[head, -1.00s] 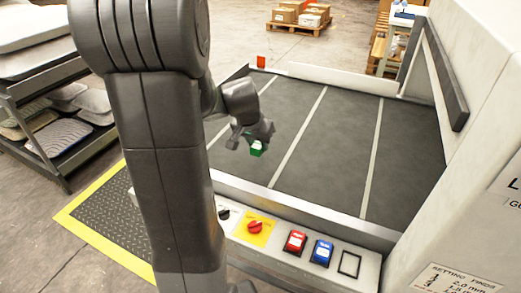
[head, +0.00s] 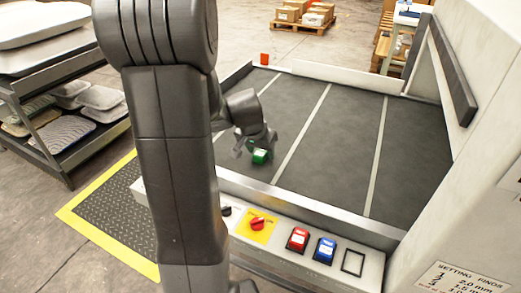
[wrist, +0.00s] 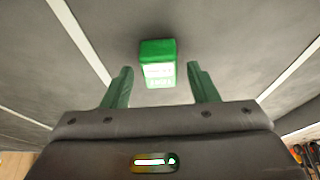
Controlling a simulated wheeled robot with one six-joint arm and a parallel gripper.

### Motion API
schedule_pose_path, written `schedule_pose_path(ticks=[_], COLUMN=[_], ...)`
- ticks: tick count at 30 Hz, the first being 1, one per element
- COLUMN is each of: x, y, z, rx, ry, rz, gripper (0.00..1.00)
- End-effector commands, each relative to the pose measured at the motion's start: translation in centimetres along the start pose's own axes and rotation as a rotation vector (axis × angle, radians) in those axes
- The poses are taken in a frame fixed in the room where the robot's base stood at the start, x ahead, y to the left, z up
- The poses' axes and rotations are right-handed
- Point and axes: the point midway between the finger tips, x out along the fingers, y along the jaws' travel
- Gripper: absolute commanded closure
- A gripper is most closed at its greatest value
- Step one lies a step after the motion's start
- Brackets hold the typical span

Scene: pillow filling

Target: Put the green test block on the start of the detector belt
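The green test block (head: 261,156) sits on the dark detector belt (head: 335,150), near the belt's front left part. It has a white label on one side. In the wrist view the green block (wrist: 157,52) lies beyond and between my two green fingers, with a gap on each side. My gripper (wrist: 159,84) is open and not touching it. In the head view my gripper (head: 250,150) is close to the block, and my arm hides part of the belt's left edge.
A control panel with a red knob (head: 257,223), a red button (head: 298,239) and a blue button (head: 324,250) runs along the belt's front. A white machine housing (head: 485,130) stands at the right. A rack of pillows (head: 65,95) is at the left. The rest of the belt is clear.

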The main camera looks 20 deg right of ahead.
Motion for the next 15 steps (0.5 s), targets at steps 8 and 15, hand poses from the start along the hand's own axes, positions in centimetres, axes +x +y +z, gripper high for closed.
schedule_pose_path(ticks=[8,15], x=[-0.8,-5.2], y=[0.0,-0.1], z=[-0.2,-0.3], rx=[0.0,-0.001], ry=[0.002,0.006], rz=[-0.001,-0.003], gripper=[0.46,0.46])
